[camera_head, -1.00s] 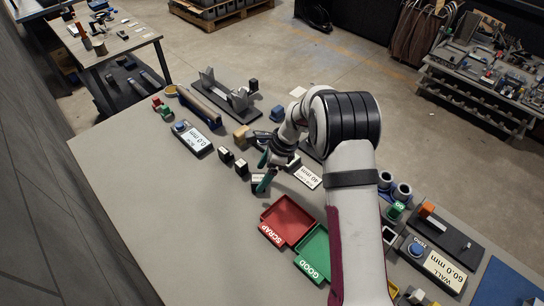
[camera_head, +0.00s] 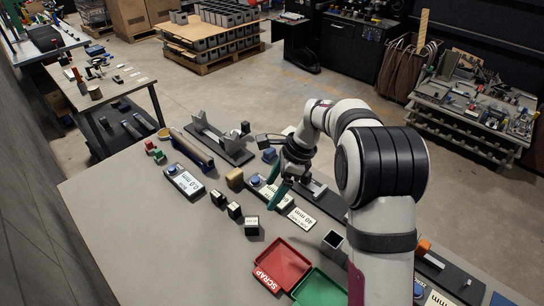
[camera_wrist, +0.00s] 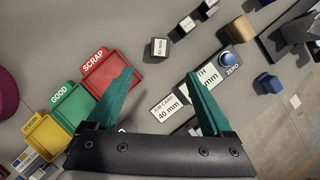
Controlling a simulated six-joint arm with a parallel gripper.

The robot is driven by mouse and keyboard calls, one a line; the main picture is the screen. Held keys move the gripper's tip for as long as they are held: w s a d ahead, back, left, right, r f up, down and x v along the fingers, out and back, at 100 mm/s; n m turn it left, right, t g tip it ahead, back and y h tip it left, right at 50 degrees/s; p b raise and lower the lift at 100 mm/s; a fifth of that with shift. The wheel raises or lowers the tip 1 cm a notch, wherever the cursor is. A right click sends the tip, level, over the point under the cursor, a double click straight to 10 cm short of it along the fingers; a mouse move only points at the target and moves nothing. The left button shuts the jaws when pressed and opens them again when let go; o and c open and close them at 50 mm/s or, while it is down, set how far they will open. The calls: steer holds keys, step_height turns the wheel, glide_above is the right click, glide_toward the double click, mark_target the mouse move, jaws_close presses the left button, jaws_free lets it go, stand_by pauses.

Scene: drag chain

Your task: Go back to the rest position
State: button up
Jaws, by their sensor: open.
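My gripper (camera_head: 284,190) is open and empty, its two teal fingers spread apart above the bench. In the wrist view its fingers (camera_wrist: 161,76) frame bare bench and part of a white card. A small dark block with a white label (camera_head: 252,226) stands on the bench, apart from the fingers. It also shows in the wrist view (camera_wrist: 160,48), beyond the fingertips. Two similar blocks (camera_head: 218,197) (camera_head: 234,210) stand in line with it.
A red SCRAP tray (camera_head: 284,262) and green GOOD tray (camera_head: 322,290) lie near my arm. A 40 mm job card (camera_head: 301,216), a gauge with a blue button (camera_head: 184,181) and a square tube (camera_head: 332,240) are around. The bench's left part (camera_head: 150,235) is clear.

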steer(key=s+d+r+n+h, duration=0.1)
steer(key=s+r+n, duration=0.35)
steer(key=s, duration=0.65)
steer(key=s+d+r+n+h, duration=0.15)
steer(key=s+r+n, duration=0.3)
steer(key=s, duration=0.55)
steer(key=s+d+f+n, duration=0.2)
steer(key=s+n, duration=0.1)
steer(key=s, duration=0.9)
steer(key=shift+f+n, duration=0.2)
steer(key=shift+n, duration=0.1)
steer(key=shift+s+d, duration=0.1)
